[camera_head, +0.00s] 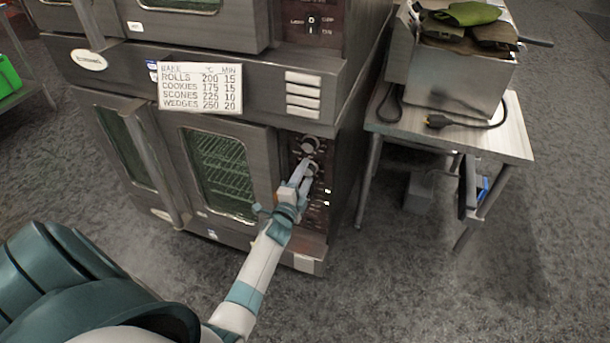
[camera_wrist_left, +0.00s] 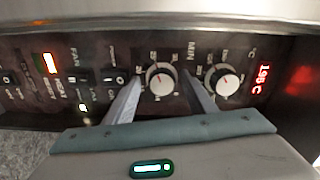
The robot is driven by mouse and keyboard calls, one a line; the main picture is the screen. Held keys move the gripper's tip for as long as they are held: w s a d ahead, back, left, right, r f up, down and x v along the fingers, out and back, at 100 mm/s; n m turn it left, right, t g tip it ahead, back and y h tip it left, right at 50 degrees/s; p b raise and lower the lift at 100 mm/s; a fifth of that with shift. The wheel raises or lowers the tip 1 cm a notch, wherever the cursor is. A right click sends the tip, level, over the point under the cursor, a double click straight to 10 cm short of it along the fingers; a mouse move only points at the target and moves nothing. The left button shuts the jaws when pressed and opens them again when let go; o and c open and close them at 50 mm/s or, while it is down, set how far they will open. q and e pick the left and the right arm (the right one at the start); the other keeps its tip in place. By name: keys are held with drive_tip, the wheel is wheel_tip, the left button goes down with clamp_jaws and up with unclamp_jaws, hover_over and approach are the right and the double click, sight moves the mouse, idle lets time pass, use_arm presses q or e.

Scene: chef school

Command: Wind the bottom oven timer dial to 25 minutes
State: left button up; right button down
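The lower oven's control panel (camera_head: 306,205) carries two round silver dials. The upper one (camera_head: 309,146) sits beside °C in the left wrist view, right of centre (camera_wrist_left: 227,83). The timer dial (camera_wrist_left: 161,79), marked MIN, is below it on the oven and left of it in the wrist view. Its pointer is too small to read surely. My left gripper (camera_head: 304,172) faces the panel, its fingers apart on either side of the timer dial, with a small gap showing at each side. In the head view the gripper partly covers this dial. My right gripper is in neither view.
A red display (camera_wrist_left: 263,80) reads 195 °C. Switches for fan and power (camera_wrist_left: 118,80) lie on the panel's other side. A bake chart (camera_head: 201,88) hangs above the oven door (camera_head: 215,172). A side table (camera_head: 510,130) holding a metal appliance (camera_head: 450,75) stands at right.

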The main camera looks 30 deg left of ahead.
use_arm(q)
drive_tip(key=shift+s, duration=0.1)
idle(0.3)
drive_tip(key=b+v, duration=0.1)
drive_tip(key=v, duration=1.6)
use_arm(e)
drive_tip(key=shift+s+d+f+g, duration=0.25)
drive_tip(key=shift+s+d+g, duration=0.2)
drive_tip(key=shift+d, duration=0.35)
use_arm(q)
drive_tip(key=shift+s, duration=0.1)
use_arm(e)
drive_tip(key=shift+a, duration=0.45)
